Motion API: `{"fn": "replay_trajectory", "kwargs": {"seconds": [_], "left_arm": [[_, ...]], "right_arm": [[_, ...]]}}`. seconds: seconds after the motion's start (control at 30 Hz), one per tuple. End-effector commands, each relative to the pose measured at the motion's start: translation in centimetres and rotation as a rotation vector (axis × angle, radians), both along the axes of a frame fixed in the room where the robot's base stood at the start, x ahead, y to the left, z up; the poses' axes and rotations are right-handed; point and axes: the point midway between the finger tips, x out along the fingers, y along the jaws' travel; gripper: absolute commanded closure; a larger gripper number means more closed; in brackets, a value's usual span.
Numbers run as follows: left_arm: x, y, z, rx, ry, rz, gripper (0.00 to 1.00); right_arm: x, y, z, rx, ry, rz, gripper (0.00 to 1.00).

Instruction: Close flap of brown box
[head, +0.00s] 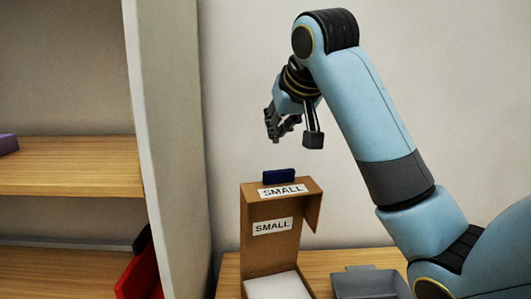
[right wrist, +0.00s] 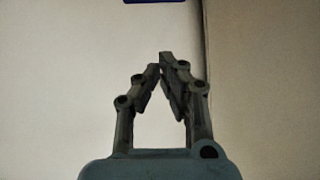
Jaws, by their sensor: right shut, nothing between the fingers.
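The brown box (head: 262,247) stands on the wooden table in the head view. Its tall flap is raised at the back, with a bent-over top edge and two white labels reading SMALL. A dark blue piece (head: 279,176) sits at the top edge of the flap; a blue edge (right wrist: 155,1) also shows at the top of the right wrist view. My right gripper (head: 272,125) is above the box, apart from it. Its fingers (right wrist: 162,68) come together at the tips with nothing between them. My left gripper is not in view.
A grey tray (head: 370,283) stands right of the box. A shelf unit (head: 70,166) with a pale upright panel is at the left, holding a red bin (head: 140,278) and a purple item (head: 8,144). The wall behind is bare.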

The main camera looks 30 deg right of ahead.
Motion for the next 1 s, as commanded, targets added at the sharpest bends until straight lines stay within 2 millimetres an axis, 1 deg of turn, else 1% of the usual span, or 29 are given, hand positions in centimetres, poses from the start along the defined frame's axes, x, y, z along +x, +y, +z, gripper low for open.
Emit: {"fn": "replay_trajectory", "kwargs": {"seconds": [0.07,0.17,0.2,0.3,0.4,0.47,0.57,0.6,0.7,0.77,0.87,1.0], "left_arm": [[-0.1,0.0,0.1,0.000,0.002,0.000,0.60],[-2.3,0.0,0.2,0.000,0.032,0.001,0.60],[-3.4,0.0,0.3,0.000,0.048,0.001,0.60],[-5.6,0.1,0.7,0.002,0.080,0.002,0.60],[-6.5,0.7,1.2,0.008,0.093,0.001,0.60],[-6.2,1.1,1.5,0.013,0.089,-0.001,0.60],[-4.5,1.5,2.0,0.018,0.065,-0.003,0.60],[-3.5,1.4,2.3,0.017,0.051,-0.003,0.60],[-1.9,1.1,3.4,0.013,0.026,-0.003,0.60],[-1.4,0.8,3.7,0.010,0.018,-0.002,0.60],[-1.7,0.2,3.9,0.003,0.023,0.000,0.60],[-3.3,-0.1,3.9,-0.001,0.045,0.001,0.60]], "right_arm": [[0.3,-0.1,0.0,0.001,-0.001,-0.003,1.00],[1.1,-0.4,-0.8,0.001,0.002,-0.003,1.00],[1.6,-0.5,-1.3,0.001,0.002,-0.003,1.00],[3.0,-0.9,-2.6,0.001,0.004,-0.004,1.00],[4.5,-1.4,-4.1,0.001,0.004,-0.003,1.00],[5.4,-1.6,-5.1,0.001,0.004,-0.003,1.00],[6.9,-2.0,-6.5,0.002,0.002,-0.003,1.00],[7.0,-2.1,-6.8,0.001,0.002,-0.001,1.00],[5.1,-1.5,-6.7,-0.002,-0.001,0.000,1.00],[4.4,-1.3,-6.9,-0.002,-0.002,0.000,1.00],[3.7,-1.1,-7.0,-0.001,-0.002,-0.001,1.00],[3.2,-1.0,-7.2,-0.001,-0.002,-0.001,1.00]]}}
